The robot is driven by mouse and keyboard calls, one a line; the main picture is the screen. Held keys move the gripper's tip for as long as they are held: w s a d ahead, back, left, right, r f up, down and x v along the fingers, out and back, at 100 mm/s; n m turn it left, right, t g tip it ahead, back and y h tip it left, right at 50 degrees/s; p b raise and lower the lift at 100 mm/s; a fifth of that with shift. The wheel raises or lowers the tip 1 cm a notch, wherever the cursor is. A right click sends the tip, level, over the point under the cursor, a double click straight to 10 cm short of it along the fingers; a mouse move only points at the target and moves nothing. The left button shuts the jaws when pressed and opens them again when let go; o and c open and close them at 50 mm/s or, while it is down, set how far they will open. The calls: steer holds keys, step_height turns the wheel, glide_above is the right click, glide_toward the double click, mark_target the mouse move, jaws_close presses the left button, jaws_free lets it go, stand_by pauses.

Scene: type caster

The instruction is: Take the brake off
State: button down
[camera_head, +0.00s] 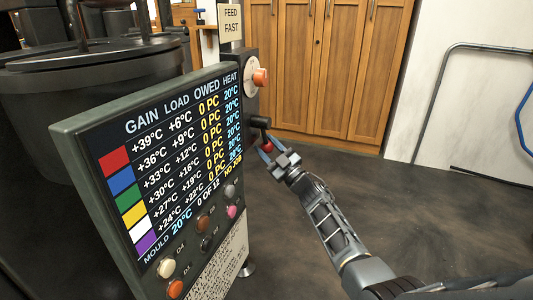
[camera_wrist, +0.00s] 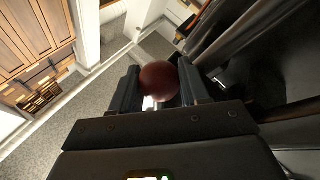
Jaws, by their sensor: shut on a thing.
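A dark red ball knob (camera_head: 267,146) shows at the right side of the machine's panel, just below a short black cylindrical part (camera_head: 260,122). My gripper (camera_head: 269,153) reaches it from the lower right and is shut on it. In the wrist view the red ball knob (camera_wrist: 159,79) sits between the two dark fingers of my gripper (camera_wrist: 160,90). The lever or stem behind the knob is mostly hidden. No label reading "brake" can be made out.
The display panel (camera_head: 128,122) stands just left of my gripper, with several coloured buttons below. Above the knob are an orange knob on a white dial (camera_head: 260,77) and a "FEED FAST" sign (camera_head: 230,23). A large dark drum (camera_head: 35,100) stands left. Floor to the right is clear.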

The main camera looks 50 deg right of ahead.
steer(key=shift+d+r, duration=0.1)
steer(key=shift+r, duration=0.1)
steer(key=c, duration=0.9)
jaws_free()
steer(key=shift+f, duration=0.1)
steer(key=p+v, duration=0.2)
steer(key=v, duration=0.5)
steer(key=shift+s, duration=0.2)
steer(key=shift+s+f, duration=0.15)
